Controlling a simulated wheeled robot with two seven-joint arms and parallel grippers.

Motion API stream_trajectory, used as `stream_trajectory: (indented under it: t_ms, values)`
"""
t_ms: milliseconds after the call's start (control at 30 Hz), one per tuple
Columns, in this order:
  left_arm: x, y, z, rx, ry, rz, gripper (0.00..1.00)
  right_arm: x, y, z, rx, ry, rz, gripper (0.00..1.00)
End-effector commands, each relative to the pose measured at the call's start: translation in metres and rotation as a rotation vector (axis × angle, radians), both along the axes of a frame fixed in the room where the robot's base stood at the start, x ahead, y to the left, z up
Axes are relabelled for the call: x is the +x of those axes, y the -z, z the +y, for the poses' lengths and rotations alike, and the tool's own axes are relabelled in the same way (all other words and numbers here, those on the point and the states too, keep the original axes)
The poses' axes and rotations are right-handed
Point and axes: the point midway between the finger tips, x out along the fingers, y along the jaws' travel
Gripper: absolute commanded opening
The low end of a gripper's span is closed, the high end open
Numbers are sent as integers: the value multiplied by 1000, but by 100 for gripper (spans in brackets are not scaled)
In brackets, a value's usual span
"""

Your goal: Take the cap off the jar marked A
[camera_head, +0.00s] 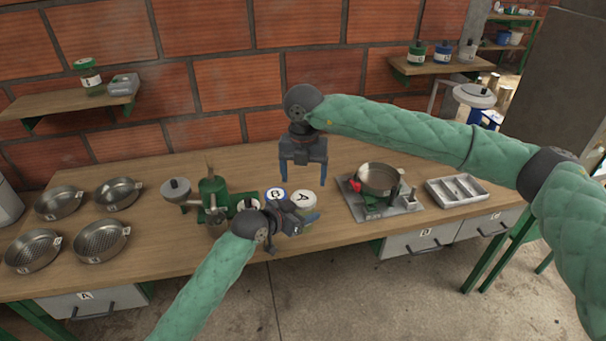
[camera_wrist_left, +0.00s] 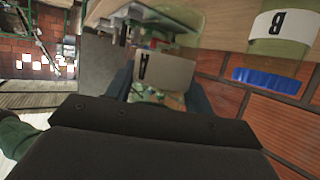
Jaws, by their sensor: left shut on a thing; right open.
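The jar marked A shows its white, letter-marked cap (camera_head: 303,199) in the head view, on the table near the middle. Most of its body is hidden there by my left gripper (camera_head: 304,213). In the left wrist view the jar's pale label (camera_wrist_left: 168,72) shows between my left fingers, which are shut on the jar. The cap appears to be on the jar. My right gripper (camera_head: 304,184) is open and empty, pointing down just above and behind the cap, its two blue fingers apart.
Jar B (camera_head: 276,194) with a blue-rimmed cap stands close left of jar A; it also shows in the left wrist view (camera_wrist_left: 283,25). A green hand pulper (camera_head: 213,192) stands further left, beside several sieve pans (camera_head: 101,240). A scale with a pan (camera_head: 378,180) and a divided tray (camera_head: 457,191) are right.

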Motion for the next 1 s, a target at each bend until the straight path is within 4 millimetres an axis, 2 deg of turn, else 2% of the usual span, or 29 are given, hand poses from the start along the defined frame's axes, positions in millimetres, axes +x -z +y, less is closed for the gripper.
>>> stream_trajectory:
  t_ms: [500, 833, 867, 1000]
  values:
    - [0, -1, 0, -1, 0, -1, 0, 0, 64, -1, -1, -1, 1, 79]
    - [0, -1, 0, -1, 0, -1, 0, 0, 70, 0, 0, -1, 0, 79]
    - [0, -1, 0, -1, 0, -1, 0, 0, 70, 0, 0, -1, 0, 75]
    - [0, -1, 0, -1, 0, -1, 0, 0, 70, 0, 0, -1, 0, 48]
